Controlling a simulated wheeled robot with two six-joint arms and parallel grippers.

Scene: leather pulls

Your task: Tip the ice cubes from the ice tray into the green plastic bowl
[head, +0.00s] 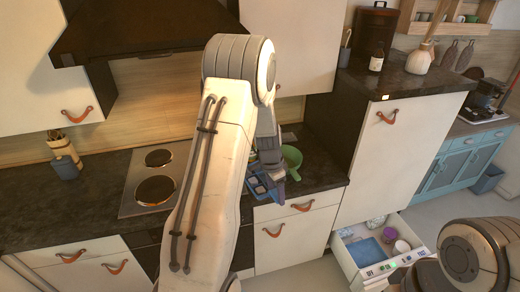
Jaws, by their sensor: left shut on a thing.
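My left gripper (272,172) is over the counter, partly hidden behind my own arm. It is shut on the blue ice tray (256,187), which shows pale cubes or cells. The green plastic bowl (292,157) stands on the dark counter just right of and behind the gripper; part of it is hidden. I cannot tell whether the tray is tilted or touching anything. My right arm shows at the lower right, but its gripper is not visible.
A hob (155,188) and a utensil holder (64,167) are on the counter to the left. A tall cabinet (385,150) stands close on the right. Below it an open drawer (346,262) with several items juts out.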

